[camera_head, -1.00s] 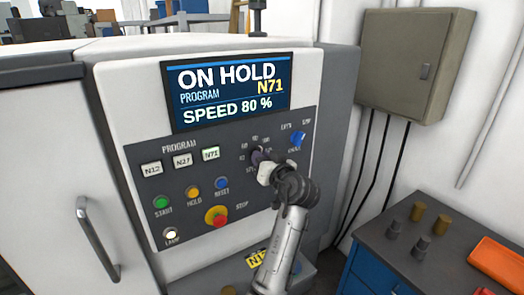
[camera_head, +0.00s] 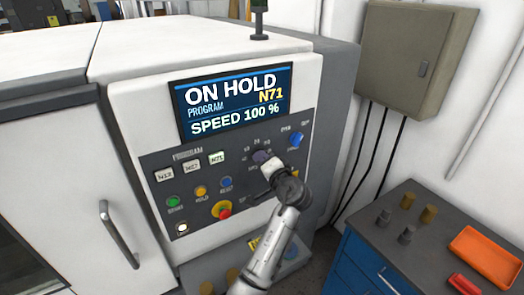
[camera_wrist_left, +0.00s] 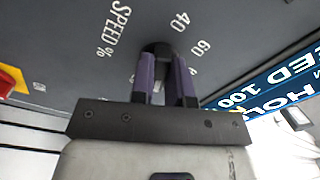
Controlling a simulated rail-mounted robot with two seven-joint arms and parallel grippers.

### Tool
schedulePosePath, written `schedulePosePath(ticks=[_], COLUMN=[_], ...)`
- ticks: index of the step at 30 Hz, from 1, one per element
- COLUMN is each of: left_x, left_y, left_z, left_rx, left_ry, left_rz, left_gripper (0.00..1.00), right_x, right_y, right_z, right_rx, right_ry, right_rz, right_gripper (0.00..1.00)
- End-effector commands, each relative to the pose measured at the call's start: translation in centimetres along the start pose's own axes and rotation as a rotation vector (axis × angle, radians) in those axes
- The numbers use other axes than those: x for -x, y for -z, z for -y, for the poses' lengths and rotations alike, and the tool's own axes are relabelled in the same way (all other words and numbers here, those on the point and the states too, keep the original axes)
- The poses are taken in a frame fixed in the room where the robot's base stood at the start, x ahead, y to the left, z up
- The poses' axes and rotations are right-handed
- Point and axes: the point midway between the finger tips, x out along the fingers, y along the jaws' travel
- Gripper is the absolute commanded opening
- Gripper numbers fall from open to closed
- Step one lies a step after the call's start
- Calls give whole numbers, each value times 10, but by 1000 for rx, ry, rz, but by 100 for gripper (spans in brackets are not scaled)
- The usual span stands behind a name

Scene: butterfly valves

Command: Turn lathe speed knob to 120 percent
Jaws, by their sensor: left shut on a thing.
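The speed knob (camera_wrist_left: 158,50) is a dark dial on the grey control panel (camera_head: 150,165), ringed by white numbers and the label "SPEED %". My left gripper (camera_head: 264,160) reaches up to it from below. In the left wrist view, the purple-padded fingers (camera_wrist_left: 163,75) of my left gripper are shut on the knob, one on each side. The fingers hide much of the knob and some of its numbers. The screen (camera_head: 235,100) reads "ON HOLD", program N71, "SPEED 100 %". My right gripper is not in view.
A blue rotary switch (camera_head: 296,140) sits to the right of the knob. The red stop button (camera_head: 223,210) and several coloured buttons are to the lower left. A blue cabinet (camera_head: 365,270) with an orange tray (camera_head: 485,255) stands at the right. A grey wall box (camera_head: 415,60) hangs behind.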

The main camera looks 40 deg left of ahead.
Motion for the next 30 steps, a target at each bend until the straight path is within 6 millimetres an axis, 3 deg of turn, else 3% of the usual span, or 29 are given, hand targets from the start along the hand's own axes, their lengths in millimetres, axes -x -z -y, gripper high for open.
schedulePosePath(ticks=[1,12,30], left_x=[0,0,0], left_y=[2,2,1], left_z=[6,6,3], left_rx=[-45,-355,-577], left_ry=[0,0,1], left_rz=[1,1,1], left_gripper=[0,0,0], right_x=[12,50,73], right_y=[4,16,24], right_z=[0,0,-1], right_rx=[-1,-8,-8], right_ry=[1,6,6], right_rz=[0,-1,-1], right_gripper=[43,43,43])
